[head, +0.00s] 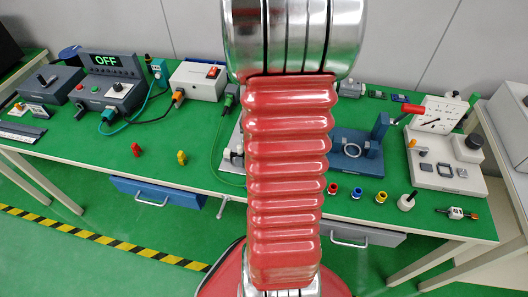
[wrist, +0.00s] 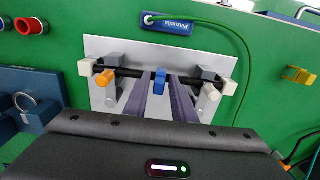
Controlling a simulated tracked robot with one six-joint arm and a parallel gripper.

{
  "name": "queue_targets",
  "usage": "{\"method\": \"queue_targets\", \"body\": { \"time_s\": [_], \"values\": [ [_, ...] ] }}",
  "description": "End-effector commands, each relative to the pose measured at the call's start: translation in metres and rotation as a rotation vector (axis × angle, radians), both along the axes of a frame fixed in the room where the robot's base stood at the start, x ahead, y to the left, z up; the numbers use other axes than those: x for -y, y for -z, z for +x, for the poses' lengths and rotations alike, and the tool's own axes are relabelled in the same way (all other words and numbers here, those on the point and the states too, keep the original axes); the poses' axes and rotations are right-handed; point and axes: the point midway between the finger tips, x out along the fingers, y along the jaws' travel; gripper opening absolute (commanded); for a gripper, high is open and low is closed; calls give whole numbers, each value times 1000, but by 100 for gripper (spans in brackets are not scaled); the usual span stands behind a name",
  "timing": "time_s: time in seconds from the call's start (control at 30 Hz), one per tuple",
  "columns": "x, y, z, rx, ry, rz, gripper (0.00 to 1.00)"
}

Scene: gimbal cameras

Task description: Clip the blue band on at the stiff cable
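The blue band (wrist: 160,80) is at the middle of the dark stiff cable (wrist: 133,73) in the wrist view. It looks upright on or against the cable; I cannot tell whether it is clipped fully around. The cable runs across a light grey stand (wrist: 103,48) between holders at both ends. My gripper (wrist: 160,88) reaches forward with one dark finger on each side of the band. Narrow gaps seem to show between the fingers and the band, so it looks open. In the head view my red arm hides the gripper, the band and most of the stand.
An orange piece (wrist: 104,77) is at the cable's left end and a pale cylinder (wrist: 209,98) at its right. A yellow clip (wrist: 298,74) lies to the right. A red clip (head: 136,150) lies on the green table. A blue fixture (wrist: 25,100) stands close on the left.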

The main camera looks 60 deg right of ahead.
Motion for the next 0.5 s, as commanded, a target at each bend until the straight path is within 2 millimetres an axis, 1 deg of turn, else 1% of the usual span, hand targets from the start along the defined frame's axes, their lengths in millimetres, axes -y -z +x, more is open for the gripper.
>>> {"method": "queue_targets", "body": {
  "time_s": [0.03, 0.13, 0.37, 0.5],
  "values": [
    [0, 0, 0, 0, 0, 0, 28],
    [0, 0, 0, 0, 0, 0, 34],
    [0, 0, 0, 0, 0, 0, 34],
    [0, -5, 0, 0, 0, -1, 34]
  ]
}}
